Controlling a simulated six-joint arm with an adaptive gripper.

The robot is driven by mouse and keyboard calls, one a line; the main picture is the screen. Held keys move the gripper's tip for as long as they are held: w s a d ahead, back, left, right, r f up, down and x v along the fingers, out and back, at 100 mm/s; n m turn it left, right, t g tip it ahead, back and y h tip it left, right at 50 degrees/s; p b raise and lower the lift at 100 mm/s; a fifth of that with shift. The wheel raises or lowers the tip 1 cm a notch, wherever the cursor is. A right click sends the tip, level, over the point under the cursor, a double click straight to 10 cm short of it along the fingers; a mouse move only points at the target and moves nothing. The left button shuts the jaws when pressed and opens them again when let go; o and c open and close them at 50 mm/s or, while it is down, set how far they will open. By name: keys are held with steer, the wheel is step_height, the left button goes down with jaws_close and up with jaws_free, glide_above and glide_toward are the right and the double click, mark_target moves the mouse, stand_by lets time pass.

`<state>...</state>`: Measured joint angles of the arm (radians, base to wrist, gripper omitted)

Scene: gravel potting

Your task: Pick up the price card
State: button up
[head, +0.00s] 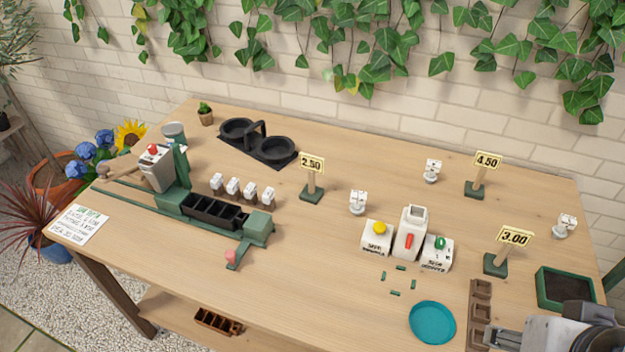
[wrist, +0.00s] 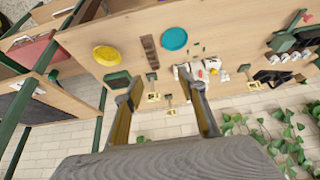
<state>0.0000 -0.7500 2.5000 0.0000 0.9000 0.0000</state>
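Three yellow price cards stand on posts with green bases. The 2.50 card (head: 312,163) is at the middle of the table, the 4.50 card (head: 487,161) at the back right, and the 3.00 card (head: 515,237) at the right. In the wrist view, the 3.00 card (wrist: 153,97) and 4.50 card (wrist: 170,112) appear small and distant between my fingers; the 2.50 card (wrist: 253,86) is right of them. My gripper (wrist: 160,82) is open and empty, with its fingers wide apart. In the head view only part of my arm shows at the lower right.
A green-rimmed tray (head: 565,272), a brown sectioned strip (head: 480,315) and a teal dish (head: 433,323) lie near the 3.00 card. White blocks with coloured knobs (head: 409,238) stand left of it. A green machine (head: 215,211) fills the left side. The table between is mostly clear.

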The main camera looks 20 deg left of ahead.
steer(key=shift+c, duration=1)
steer(key=shift+w, duration=0.1)
steer(key=w+a+r+n+t, duration=0.2)
steer(key=w, duration=1.6)
steer(key=w+a+f+n+t+y, duration=0.1)
steer(key=w+a+f, duration=0.1)
steer(key=w+a, duration=0.45)
steer(key=w+a+f+n+t+y, duration=0.1)
steer(key=w+a+f+n, duration=0.15)
steer(key=w, duration=0.65)
steer(key=n+g+y, duration=0.1)
steer(key=n+y, duration=0.4)
steer(key=y, duration=0.4)
glide_toward(312, 177)
steer(key=x, duration=0.3)
steer(key=shift+w+r, duration=0.2)
steer(key=shift+w, duration=0.05)
